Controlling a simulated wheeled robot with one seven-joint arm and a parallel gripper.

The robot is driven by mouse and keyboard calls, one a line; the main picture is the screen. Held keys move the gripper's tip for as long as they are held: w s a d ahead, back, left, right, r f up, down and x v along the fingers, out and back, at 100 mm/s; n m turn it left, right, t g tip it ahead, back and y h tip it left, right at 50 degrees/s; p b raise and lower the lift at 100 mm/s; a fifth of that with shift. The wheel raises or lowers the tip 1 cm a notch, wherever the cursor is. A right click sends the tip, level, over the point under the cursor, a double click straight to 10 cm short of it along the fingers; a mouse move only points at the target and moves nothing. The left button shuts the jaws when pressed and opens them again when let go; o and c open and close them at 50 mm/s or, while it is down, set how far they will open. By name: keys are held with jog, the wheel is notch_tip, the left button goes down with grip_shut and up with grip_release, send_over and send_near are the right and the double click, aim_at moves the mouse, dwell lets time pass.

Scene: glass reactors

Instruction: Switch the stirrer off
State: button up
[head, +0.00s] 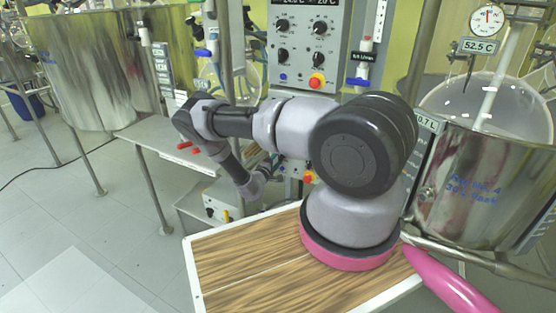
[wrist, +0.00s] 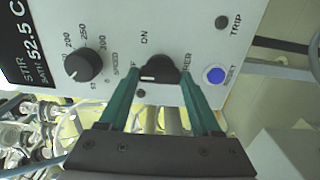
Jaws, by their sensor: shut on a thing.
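In the wrist view, a black rotary switch knob (wrist: 160,69) stands on the light panel, with "ON" printed near it and partly covered lettering on both sides, probably "OFF" and "STIRRER". A short white mark shows on the knob; I cannot tell for sure which position it points to. My gripper (wrist: 160,75) has its two green fingers on either side of the knob and is shut on it. In the head view, my arm reaches down to the lower bench equipment; the fingers and the knob are hidden there.
Beside the knob are a speed dial (wrist: 83,65), a blue reset button (wrist: 214,75) and a dark trip lamp (wrist: 222,22). In the head view, a grey control panel (head: 301,50), a steel vessel (head: 95,70) and a reactor pot (head: 465,190) stand around my arm.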

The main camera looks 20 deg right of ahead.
jog(key=shift+s+f, duration=0.1)
jog(key=o, duration=1.4)
jog(key=v, duration=1)
jog(key=shift+s+a, duration=0.25)
jog(key=shift+a, duration=0.1)
